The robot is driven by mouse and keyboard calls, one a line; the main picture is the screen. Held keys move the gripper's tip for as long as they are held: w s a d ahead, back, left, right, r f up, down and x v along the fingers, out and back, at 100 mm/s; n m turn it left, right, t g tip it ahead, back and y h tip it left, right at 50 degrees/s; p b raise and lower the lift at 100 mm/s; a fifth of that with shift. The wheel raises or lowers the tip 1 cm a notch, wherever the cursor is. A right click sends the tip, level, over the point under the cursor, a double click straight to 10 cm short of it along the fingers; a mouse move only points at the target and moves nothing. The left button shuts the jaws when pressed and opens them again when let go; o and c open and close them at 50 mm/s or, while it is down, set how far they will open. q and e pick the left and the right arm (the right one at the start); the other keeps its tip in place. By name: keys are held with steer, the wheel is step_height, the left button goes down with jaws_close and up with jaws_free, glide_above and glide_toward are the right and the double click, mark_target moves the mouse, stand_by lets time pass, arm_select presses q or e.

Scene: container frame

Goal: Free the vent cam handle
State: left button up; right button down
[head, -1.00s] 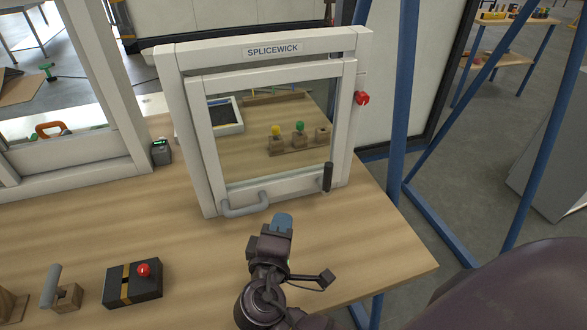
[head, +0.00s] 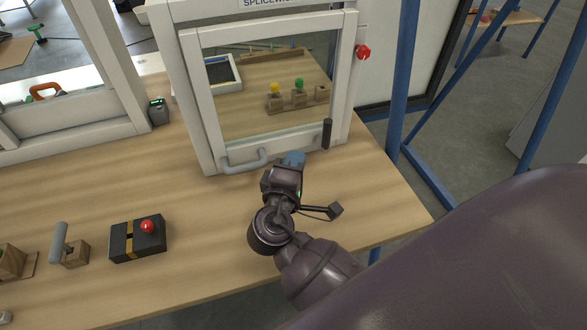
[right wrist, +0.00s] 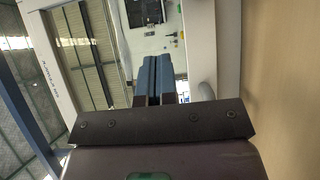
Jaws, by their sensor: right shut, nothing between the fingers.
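A white-framed window, the vent (head: 190,100), stands upright on the wooden table. A dark upright handle (head: 327,134), apparently the cam handle, is at the lower right of its inner sash. A grey pull handle (head: 245,160) is on the sash's bottom rail, at the left. My right gripper (head: 292,158) is shut and empty in front of the bottom rail, between the two handles. Its blue fingers also show together in the right wrist view (right wrist: 155,78), pointing at the glass. Whether the fingertips touch the rail cannot be told. My left gripper is out of view.
A red knob (head: 363,51) is on the frame's right side. A black box with a red button (head: 138,238) and a grey lever on a wooden block (head: 70,247) are at the table's front left. Blue posts (head: 400,100) stand behind the right edge.

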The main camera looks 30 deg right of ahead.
mark_target(324, 131)
steer(key=w+d, duration=0.3)
steer(key=d, duration=0.4)
steer(key=shift+w+d, duration=0.15)
steer(key=shift+d, duration=0.2)
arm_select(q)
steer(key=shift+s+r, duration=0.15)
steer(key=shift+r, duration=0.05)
arm_select(e)
steer(key=shift+w, duration=0.1)
